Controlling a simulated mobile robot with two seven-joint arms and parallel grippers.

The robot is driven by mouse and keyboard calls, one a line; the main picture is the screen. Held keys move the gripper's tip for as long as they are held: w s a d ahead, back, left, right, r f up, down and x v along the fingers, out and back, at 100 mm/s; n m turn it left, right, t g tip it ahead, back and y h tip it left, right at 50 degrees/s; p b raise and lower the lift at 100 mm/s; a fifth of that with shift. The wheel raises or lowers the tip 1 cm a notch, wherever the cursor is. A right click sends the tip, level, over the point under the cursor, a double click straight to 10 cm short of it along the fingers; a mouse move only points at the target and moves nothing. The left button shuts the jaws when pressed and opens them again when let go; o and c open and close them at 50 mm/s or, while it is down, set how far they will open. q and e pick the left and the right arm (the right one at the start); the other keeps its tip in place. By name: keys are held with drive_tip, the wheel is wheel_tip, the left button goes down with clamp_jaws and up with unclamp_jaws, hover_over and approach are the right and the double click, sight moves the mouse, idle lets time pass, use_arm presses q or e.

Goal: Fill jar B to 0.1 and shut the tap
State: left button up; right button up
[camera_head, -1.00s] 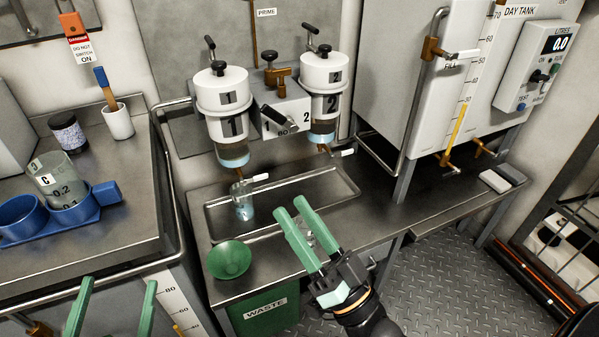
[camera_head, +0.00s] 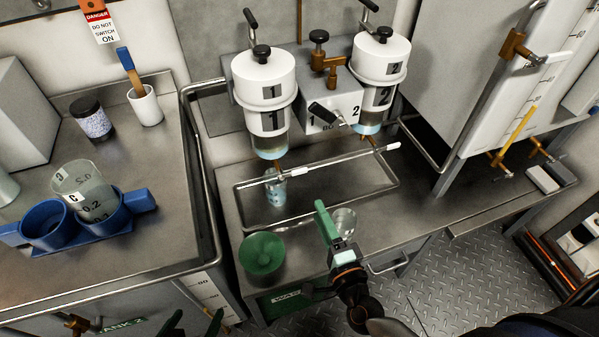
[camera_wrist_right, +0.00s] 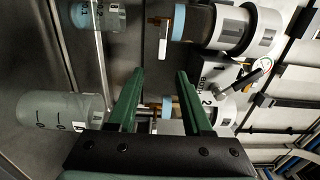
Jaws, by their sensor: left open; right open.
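My right gripper (camera_head: 322,212) is open and empty in front of the tray. My left gripper (camera_head: 195,324) is open at the bottom edge, dark.
Jar C (camera_head: 85,190) sits in a blue rack (camera_head: 142,200) on the left counter. Cylinder 2 (camera_head: 380,75) hangs right of cylinder 1. A day tank (camera_head: 455,80) stands at right.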

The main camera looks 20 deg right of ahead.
sight(301, 173)
drive_tip(key=w, duration=1.2)
drive_tip(key=shift+a+r+b, duration=0.15)
drive_tip(key=shift+a+b, duration=0.05)
drive_tip(key=shift+b, duration=0.15)
clamp_jaws()
